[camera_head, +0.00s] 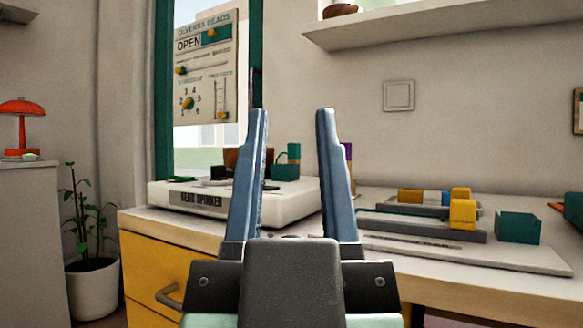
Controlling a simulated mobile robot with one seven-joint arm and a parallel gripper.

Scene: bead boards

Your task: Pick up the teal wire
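My gripper (291,112) is raised in the middle of the view, with its two blue fingers upright and wide apart. Nothing is between them. I cannot make out a thing that is clearly a teal wire. Teal things in view are a small upright teal piece (294,152) and a low teal piece (285,172) on the white Bead Spinner (300,205), seen between the fingers. A teal block (518,227) sits on the right of the desk, and another teal piece (574,208) is cut off at the right edge. The fingers hide part of the spinner.
The desk (460,280) has a yellow drawer front (150,270). A grey board (425,232) with yellow blocks lies on the desk at right. A purple-topped piece (348,155) is partly behind the right finger. A plant (90,265) and red lamp (21,118) stand left.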

